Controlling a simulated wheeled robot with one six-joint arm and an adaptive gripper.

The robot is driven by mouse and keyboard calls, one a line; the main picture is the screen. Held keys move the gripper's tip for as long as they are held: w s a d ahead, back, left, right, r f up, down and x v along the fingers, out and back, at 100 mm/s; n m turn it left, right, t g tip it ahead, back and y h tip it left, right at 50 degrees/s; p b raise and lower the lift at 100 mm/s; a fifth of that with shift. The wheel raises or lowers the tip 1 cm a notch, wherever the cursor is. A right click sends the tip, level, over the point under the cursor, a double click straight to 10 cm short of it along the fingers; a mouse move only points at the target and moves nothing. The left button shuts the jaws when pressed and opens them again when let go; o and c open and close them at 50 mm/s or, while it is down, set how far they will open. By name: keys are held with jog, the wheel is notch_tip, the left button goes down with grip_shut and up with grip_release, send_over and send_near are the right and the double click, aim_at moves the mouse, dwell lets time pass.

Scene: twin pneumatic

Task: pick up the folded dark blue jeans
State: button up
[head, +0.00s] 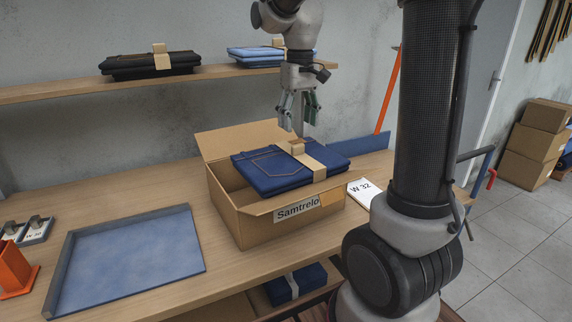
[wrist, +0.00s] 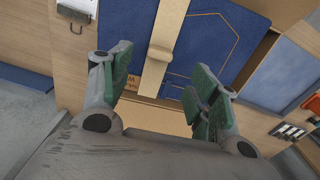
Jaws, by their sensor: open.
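The folded dark blue jeans (head: 272,172) lie across the top of an open cardboard box (head: 263,228) labelled "Samtrelo". A tan paper band with a raised tab (head: 298,148) wraps around them. In the wrist view the jeans (wrist: 215,45) show their orange-stitched pocket, with the tan band (wrist: 165,50) to the left of it. My gripper (head: 300,120) is open and empty, above the back part of the box and jeans. In the wrist view its green-padded fingers (wrist: 160,85) are spread apart, with the band's tab between and beyond them.
A blue tray (head: 130,260) lies left of the box on the wooden table. A "W 32" card (head: 363,192) lies to its right. A shelf behind holds folded black jeans (head: 150,64) and light blue jeans (head: 262,56). More dark jeans (head: 297,284) lie below the table.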

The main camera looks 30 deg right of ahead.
aim_at(298, 144)
jog(key=shift+s+f, duration=0.1)
jog(key=shift+f, duration=0.2)
notch_tip(298, 144, down, 7)
jog(key=shift+f, duration=0.1)
grip_shut()
